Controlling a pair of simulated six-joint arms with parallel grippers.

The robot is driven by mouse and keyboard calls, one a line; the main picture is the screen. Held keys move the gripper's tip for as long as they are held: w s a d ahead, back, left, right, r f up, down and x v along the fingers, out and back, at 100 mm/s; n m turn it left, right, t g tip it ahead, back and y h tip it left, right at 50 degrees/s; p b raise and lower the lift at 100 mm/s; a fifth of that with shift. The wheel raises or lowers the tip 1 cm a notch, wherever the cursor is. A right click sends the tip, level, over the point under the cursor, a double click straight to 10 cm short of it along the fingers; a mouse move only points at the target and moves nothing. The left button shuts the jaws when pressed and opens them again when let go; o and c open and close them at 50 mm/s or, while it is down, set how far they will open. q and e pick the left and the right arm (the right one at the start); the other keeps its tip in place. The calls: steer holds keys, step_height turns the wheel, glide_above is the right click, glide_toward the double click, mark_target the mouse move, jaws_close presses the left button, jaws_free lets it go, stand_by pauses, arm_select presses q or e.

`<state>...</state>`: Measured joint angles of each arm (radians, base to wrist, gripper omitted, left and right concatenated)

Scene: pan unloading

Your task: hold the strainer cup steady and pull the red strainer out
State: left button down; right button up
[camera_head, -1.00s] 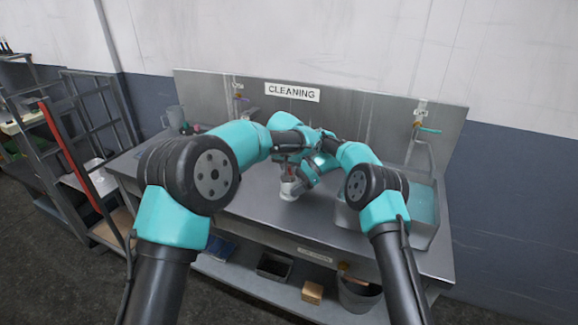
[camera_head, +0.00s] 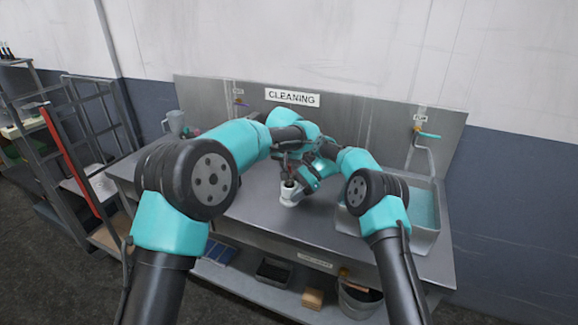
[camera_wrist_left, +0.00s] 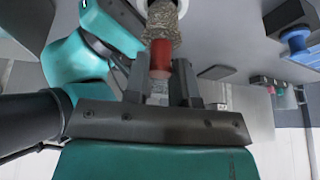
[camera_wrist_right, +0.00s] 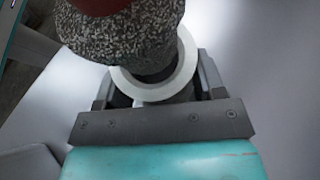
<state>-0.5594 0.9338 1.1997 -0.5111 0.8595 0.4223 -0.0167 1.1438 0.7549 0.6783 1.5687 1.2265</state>
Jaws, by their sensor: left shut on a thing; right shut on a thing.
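The white strainer cup (camera_head: 289,195) stands upright on the metal counter. My right gripper (camera_head: 302,189) is shut on it from the right. The right wrist view shows the cup's pale rim (camera_wrist_right: 183,72) between the fingers. My left gripper (camera_head: 288,158) is above the cup, pointing down, shut on the red handle (camera_wrist_left: 160,58) of the strainer. The strainer's speckled grey mesh body (camera_wrist_left: 163,25) hangs below the handle; it also fills the upper right wrist view (camera_wrist_right: 125,40). The mesh is raised over the cup, and I cannot tell whether its lower end is still inside.
A sink basin (camera_head: 428,237) is at the counter's right, with a tap (camera_head: 428,135) above it. The counter front is clear. Bins and a box (camera_head: 313,298) are on the lower shelf.

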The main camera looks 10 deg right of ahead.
arm_select(q)
steer(key=shift+r, duration=1.55)
arm_select(e)
steer(key=o, duration=0.8)
steer(key=v, duration=1)
steer(key=shift+w+d, duration=0.2)
steer(key=shift+d+r, duration=0.4)
steer(key=shift+d, duration=0.25)
